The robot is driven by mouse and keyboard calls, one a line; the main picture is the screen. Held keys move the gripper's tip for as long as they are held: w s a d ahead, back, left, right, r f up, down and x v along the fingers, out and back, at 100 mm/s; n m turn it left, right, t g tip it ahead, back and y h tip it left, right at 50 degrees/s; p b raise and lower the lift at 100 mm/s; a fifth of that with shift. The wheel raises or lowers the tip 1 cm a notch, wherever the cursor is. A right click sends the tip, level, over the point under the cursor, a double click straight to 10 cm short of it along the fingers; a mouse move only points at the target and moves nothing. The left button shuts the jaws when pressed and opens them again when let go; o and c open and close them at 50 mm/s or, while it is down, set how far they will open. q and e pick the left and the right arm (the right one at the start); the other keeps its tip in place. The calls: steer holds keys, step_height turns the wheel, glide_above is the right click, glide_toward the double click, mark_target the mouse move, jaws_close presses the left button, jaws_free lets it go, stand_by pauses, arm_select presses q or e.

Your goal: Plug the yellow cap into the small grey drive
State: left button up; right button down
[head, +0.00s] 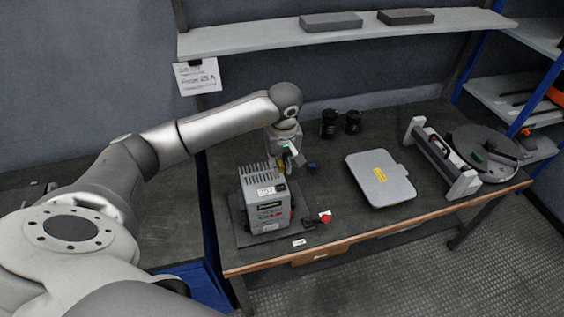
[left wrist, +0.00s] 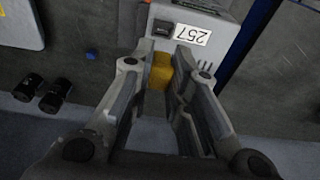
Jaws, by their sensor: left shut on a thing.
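The small grey drive (head: 262,204) stands upright on a dark base plate on the workbench. In the left wrist view, its grey top (left wrist: 215,15) with the "257" label is just beyond the fingertips. My left gripper (head: 287,163) is behind the drive in the head view. It also shows in the left wrist view (left wrist: 161,72), shut on the yellow cap (left wrist: 160,74). The cap is close to the drive; I cannot tell if they touch. The drive's socket is not clear. My right gripper is not in view.
A small blue piece (head: 312,166) lies right of the gripper. Two black cylinders (head: 328,124) stand at the back. A grey case (head: 382,181) lies to the right. A red button (head: 325,218) is near the front edge. Bench space between drive and case is mostly clear.

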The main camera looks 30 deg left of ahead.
mark_target(281, 186)
arm_select(q)
steer(key=shift+f, duration=0.1)
steer(key=shift+f+b, duration=1.55)
steer(key=shift+f, duration=1.25)
steer(key=shift+b, duration=0.75)
steer(key=shift+f+b, duration=0.65)
stand_by(0.4)
steer(key=o, duration=0.8)
steer(key=shift+r, duration=0.1)
steer(key=r, duration=0.4)
steer(key=s+d+r, duration=0.1)
steer(key=r, duration=0.6)
steer(key=shift+s+d+r, duration=0.15)
steer(key=shift+d+r, duration=0.05)
steer(key=shift+r, duration=0.2)
